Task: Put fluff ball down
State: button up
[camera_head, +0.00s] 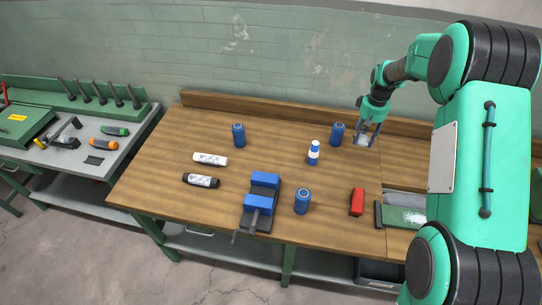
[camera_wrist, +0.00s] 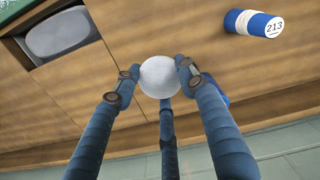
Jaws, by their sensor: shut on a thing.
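The fluff ball (camera_wrist: 160,77) is a pale grey-white round ball. In the wrist view it sits between the fingertips of my gripper (camera_wrist: 157,78), with a third finger behind it. In the head view my gripper (camera_head: 366,142) hangs at the back right of the wooden workbench (camera_head: 200,125), just right of a blue can (camera_head: 338,133). The ball shows there as a small pale patch (camera_head: 363,140) between the fingers. My gripper is shut on it. I cannot tell how high it is above the bench top.
A blue and white bottle (camera_head: 313,153), blue cans (camera_head: 238,134) (camera_head: 302,201), a vise (camera_head: 260,205), a red block (camera_head: 357,202) and two marker-like tubes (camera_head: 210,159) (camera_head: 201,181) stand or lie on the bench. A recess (camera_wrist: 68,35) shows in the wrist view. Wood between items is clear.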

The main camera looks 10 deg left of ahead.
jog(key=a+n+b, duration=0.7)
jog(key=a+n, duration=0.2)
jog(key=a, duration=3)
jog(key=shift+s+d+f+p, duration=0.1)
jog(key=shift+f+p, duration=0.05)
jog(key=shift+f, duration=1.2)
jog(key=shift+s+f+p, duration=0.1)
jog(key=shift+f+p, duration=0.05)
jog(key=shift+f, duration=1.15)
jog(key=shift+w, duration=0.1)
jog(key=shift+f+b, duration=0.35)
jog(key=shift+f, duration=2.85)
jog(key=shift+f, duration=0.1)
jog(key=shift+f, duration=1.75)
